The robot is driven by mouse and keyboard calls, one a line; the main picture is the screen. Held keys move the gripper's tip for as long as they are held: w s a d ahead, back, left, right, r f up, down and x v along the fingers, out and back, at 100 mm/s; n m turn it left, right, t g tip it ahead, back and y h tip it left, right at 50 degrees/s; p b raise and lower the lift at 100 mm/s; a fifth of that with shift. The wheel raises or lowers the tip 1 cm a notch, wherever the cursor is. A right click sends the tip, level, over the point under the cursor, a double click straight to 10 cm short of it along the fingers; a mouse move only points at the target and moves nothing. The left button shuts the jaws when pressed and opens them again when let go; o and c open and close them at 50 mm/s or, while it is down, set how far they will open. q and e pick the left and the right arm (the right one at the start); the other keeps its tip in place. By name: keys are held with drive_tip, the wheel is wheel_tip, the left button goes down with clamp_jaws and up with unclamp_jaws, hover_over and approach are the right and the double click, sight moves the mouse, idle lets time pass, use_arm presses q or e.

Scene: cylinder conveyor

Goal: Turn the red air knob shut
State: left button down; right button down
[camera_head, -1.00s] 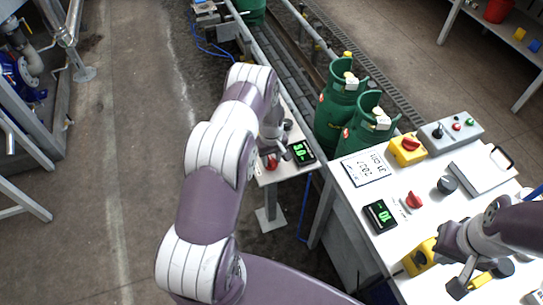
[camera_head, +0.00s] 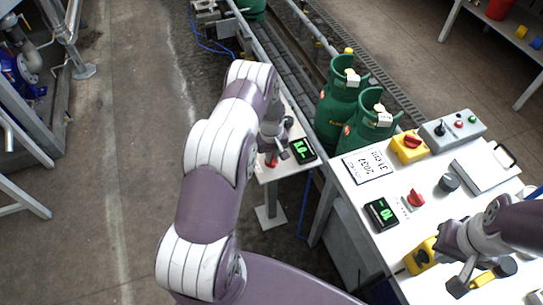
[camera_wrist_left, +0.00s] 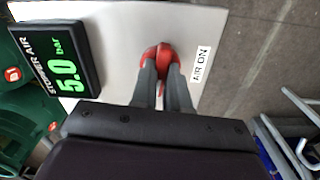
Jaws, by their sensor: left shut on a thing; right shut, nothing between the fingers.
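The red air knob (camera_wrist_left: 160,52) sits on a pale panel beside an "AIR ON" label (camera_wrist_left: 201,64). My left gripper (camera_wrist_left: 161,76) is shut on the knob, with one finger on each side of its red grip. In the head view the left gripper (camera_head: 277,150) is at the small stand, and a bit of the red knob (camera_head: 271,161) shows beside it. The stopper air display (camera_wrist_left: 65,52) reads 5.0 bar in green; it also shows in the head view (camera_head: 302,150). My right gripper (camera_head: 481,279) is shut and empty above the right bench.
The right bench (camera_head: 345,205) carries another red knob (camera_head: 415,198), a green-lit display (camera_head: 381,214), a yellow box with a red knob (camera_head: 409,147) and a grey button box (camera_head: 452,131). Open floor lies left.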

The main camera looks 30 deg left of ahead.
use_arm(q)
drive_tip(key=m+b, duration=0.2)
drive_tip(key=m, duration=0.1)
drive_tip(key=shift+f, duration=0.1)
drive_tip(key=m+b, duration=0.2)
drive_tip(key=m, duration=0.3)
drive_tip(key=m+b, duration=0.1)
drive_tip(key=m, duration=0.3)
drive_tip(key=shift+m+b, duration=0.5)
drive_tip(key=shift+m, duration=1.6)
drive_tip(key=shift+r+m, duration=0.2)
drive_tip(key=shift+m, duration=0.1)
drive_tip(key=c, duration=1.3)
unclamp_jaws()
drive_tip(key=shift+o, duration=0.9)
